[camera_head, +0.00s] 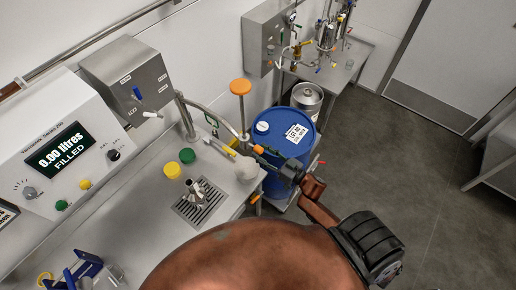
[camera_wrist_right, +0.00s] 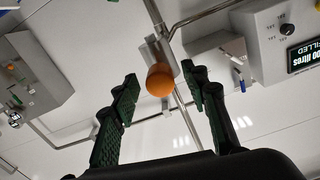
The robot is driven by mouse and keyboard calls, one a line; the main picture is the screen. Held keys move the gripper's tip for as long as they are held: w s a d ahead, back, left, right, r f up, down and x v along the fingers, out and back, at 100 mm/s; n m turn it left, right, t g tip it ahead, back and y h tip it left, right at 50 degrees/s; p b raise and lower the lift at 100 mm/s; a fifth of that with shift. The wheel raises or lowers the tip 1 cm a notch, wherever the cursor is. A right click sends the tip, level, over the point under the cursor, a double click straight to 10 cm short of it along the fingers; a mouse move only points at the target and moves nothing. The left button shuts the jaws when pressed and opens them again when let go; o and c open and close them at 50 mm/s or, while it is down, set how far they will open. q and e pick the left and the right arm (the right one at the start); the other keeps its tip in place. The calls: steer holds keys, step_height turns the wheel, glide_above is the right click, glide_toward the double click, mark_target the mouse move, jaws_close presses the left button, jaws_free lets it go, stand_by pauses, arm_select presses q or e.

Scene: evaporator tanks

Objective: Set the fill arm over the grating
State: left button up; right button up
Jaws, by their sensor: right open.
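The fill arm (camera_head: 213,115) is a thin curved steel pipe reaching right from an upright post on the counter. Its outer end, with a small orange knob (camera_head: 258,149), is beside the blue drum, off to the right of the grating (camera_head: 201,203). The grating is a dark slotted plate set in the counter, with a metal fitting standing on it. My right gripper (camera_head: 262,158) is at the knob. In the right wrist view the right gripper (camera_wrist_right: 163,80) is open, with the orange knob (camera_wrist_right: 160,80) showing between its fingers; contact cannot be told. My left gripper is out of view.
A blue drum (camera_head: 283,140) stands right of the counter. An orange-topped stem (camera_head: 240,87) rises near the pipe's end. Green (camera_head: 187,155) and yellow (camera_head: 172,170) caps lie near the grating. A display panel (camera_head: 60,150) reads 0.00 litres. Open floor lies right.

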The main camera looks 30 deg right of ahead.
steer(key=shift+x, duration=1.2)
steer(key=shift+c, duration=0.7)
jaws_close()
